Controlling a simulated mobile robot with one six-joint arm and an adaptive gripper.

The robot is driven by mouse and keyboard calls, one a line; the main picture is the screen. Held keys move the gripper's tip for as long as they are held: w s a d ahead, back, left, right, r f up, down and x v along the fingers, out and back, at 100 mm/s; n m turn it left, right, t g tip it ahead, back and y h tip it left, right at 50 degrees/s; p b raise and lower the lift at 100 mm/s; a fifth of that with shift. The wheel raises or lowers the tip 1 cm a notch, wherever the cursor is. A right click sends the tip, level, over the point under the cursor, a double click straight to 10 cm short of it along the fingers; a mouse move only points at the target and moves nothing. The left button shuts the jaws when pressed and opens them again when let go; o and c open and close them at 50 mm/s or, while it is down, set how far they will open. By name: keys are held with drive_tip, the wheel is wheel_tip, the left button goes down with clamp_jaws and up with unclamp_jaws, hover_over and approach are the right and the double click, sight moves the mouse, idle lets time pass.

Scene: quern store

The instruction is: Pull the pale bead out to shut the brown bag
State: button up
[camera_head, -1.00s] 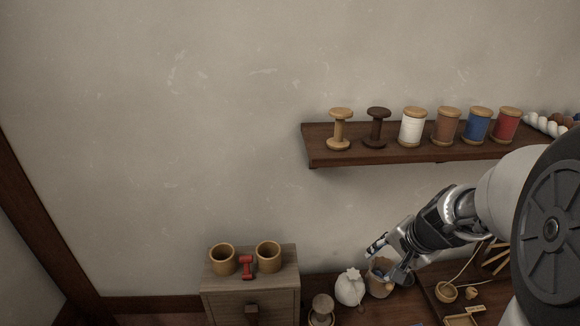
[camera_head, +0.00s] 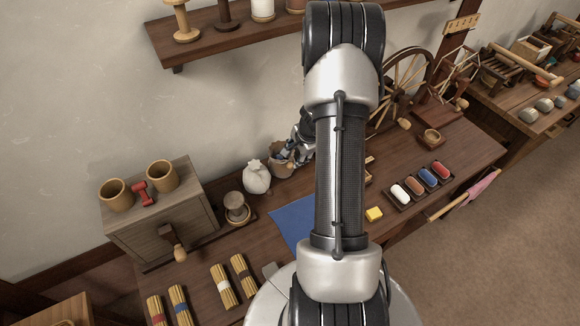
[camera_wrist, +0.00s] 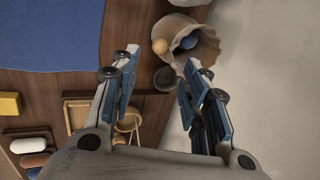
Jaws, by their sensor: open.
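The brown bag (camera_head: 277,168) stands at the back of the bench by the wall, partly hidden behind my gripper in the head view. The wrist view shows the bag (camera_wrist: 209,48) from above, its mouth open, with something blue inside. The pale bead (camera_wrist: 160,46) is a small tan ball at the left edge of the bag's mouth. My gripper (camera_wrist: 158,68) is open and empty, fingers spread wide. The bead lies beyond the fingertips, between their lines, and looks clear of both. The right fingertip overlaps the bag's near edge in the picture; I cannot tell whether they touch.
A white tied bag (camera_head: 256,178) stands left of the brown bag. A blue cloth (camera_head: 292,222) lies in front. A dark round dish (camera_wrist: 165,78) shows near the bead. A yellow block (camera_head: 374,214) and a tray of coloured rolls (camera_head: 412,205) lie to the right.

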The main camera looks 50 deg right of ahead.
sight(291, 165)
drive_tip(key=b+x, duration=0.2)
drive_tip(key=x, duration=0.8)
clamp_jaws()
idle(0.5)
